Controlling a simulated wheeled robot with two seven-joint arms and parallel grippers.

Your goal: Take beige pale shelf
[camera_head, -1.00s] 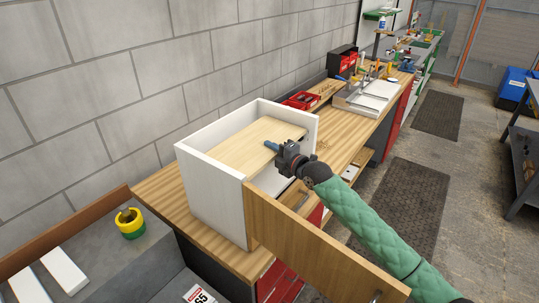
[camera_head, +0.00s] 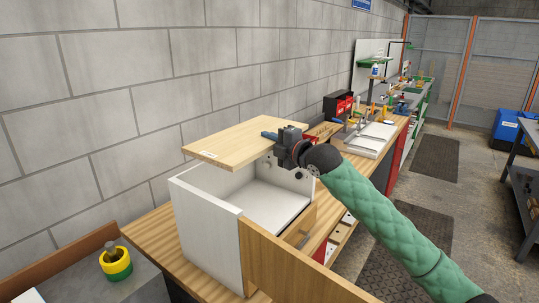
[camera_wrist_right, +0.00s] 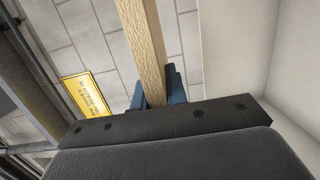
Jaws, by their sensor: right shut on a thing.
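The beige pale shelf (camera_head: 240,142) is a flat light-wood board. It is held above the open white cabinet (camera_head: 205,220), roughly level, and looks clear of its walls. My right gripper (camera_head: 271,135) is shut on the shelf's right edge. In the right wrist view the shelf (camera_wrist_right: 142,45) shows edge-on between the blue fingers of the right gripper (camera_wrist_right: 156,92). The cabinet's inside is visible below the shelf, with a pale bottom. My left gripper is in neither view.
The cabinet stands on a wooden workbench (camera_head: 160,240) along a grey block wall. A brown wooden door panel (camera_head: 290,270) extends from its front. A yellow and green tape roll (camera_head: 116,264) lies at left. Tools and trays (camera_head: 370,135) fill the bench farther back.

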